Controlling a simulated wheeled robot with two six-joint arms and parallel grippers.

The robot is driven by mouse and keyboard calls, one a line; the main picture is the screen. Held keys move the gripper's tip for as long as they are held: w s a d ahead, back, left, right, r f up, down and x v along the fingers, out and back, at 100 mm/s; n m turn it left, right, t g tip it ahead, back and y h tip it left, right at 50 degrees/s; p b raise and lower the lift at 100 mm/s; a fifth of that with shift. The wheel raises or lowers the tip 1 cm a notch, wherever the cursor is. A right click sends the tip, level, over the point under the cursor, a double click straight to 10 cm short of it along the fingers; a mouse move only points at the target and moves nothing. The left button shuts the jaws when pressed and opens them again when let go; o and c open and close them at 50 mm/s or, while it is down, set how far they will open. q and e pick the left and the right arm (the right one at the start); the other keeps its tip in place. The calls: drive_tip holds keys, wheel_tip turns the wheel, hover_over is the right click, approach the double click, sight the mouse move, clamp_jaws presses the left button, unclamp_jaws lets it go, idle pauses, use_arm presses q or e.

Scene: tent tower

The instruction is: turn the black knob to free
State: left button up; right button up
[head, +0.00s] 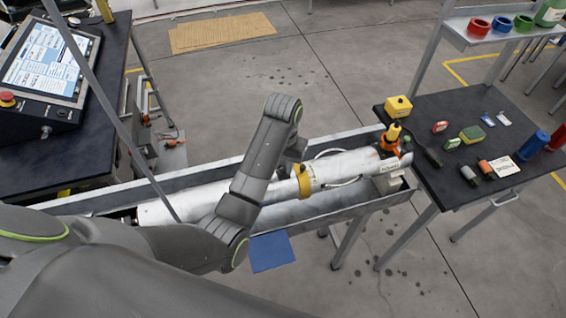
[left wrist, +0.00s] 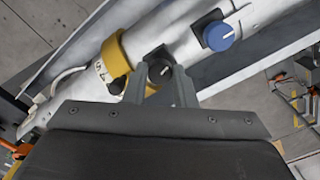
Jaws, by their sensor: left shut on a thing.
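A light pointer mark shows on the knob's face. In the head view my left gripper (head: 296,152) reaches down to the tube (head: 345,167) beside the yellow collar (head: 303,181), and the knob is hidden there. My right gripper is in neither view.
A blue knob (left wrist: 219,36) stands on the tube near the black one. The tube lies in a grey metal trough (head: 350,205). A dark table (head: 450,195) with several small items is at the right, and a control console (head: 45,65) is at the left.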

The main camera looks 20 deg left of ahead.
use_arm(q)
drive_tip(key=n, duration=1.1)
drive_tip(key=shift+n, duration=1.8)
drive_tip(key=o, duration=1)
drive_tip(key=shift+w+r, duration=0.1)
